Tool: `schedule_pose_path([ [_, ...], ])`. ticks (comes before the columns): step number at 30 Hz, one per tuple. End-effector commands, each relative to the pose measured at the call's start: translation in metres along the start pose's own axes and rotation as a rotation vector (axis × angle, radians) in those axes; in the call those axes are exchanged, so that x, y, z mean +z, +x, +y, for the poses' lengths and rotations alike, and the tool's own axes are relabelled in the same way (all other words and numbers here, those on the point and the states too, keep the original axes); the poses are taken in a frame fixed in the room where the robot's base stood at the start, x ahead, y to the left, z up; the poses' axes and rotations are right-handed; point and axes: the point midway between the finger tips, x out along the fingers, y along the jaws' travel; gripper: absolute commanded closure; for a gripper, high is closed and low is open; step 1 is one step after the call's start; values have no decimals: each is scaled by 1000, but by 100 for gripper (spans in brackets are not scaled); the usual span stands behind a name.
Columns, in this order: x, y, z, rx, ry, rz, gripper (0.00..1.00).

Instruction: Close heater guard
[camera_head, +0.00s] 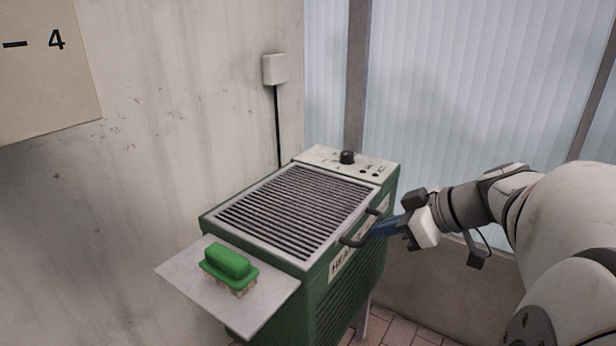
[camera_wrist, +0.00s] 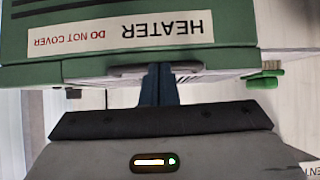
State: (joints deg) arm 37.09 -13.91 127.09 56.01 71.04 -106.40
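The green heater (camera_head: 335,300) stands by the wall. Its guard, a grey-framed grille of dark bars (camera_head: 297,210), lies flat over the top, with no clear gap visible. A dark handle (camera_head: 348,241) sticks out from the guard's right edge. It also shows as a grey bar (camera_wrist: 118,72) in the wrist view. My gripper (camera_head: 374,231) is at the middle of this handle, coming from the right. Its blue fingers (camera_wrist: 160,72) are together and their tips reach the bar. I cannot tell whether they press on it.
A green brush (camera_head: 229,265) rests on a grey shelf (camera_head: 180,270) at the heater's near left side. A control panel with a black knob (camera_head: 347,157) is at the back. A wall box (camera_head: 275,69) with a cable hangs behind. The windows are at the right.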

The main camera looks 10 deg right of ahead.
Motion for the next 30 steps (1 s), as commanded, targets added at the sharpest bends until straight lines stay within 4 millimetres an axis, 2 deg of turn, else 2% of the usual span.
schedule_pose_path([
  [1, 12, 10, -6, -26, 12, -14, 100],
  [7, 6, 8, -6, -28, 8, -12, 100],
  [11, -12, -4, -6, -22, 2, -4, 100],
  [15, -40, -25, -5, -8, -7, 10, 100],
  [18, -20, -38, -4, -3, 4, 9, 100],
  [30, 25, -84, -2, 1, -1, 7, 100],
])
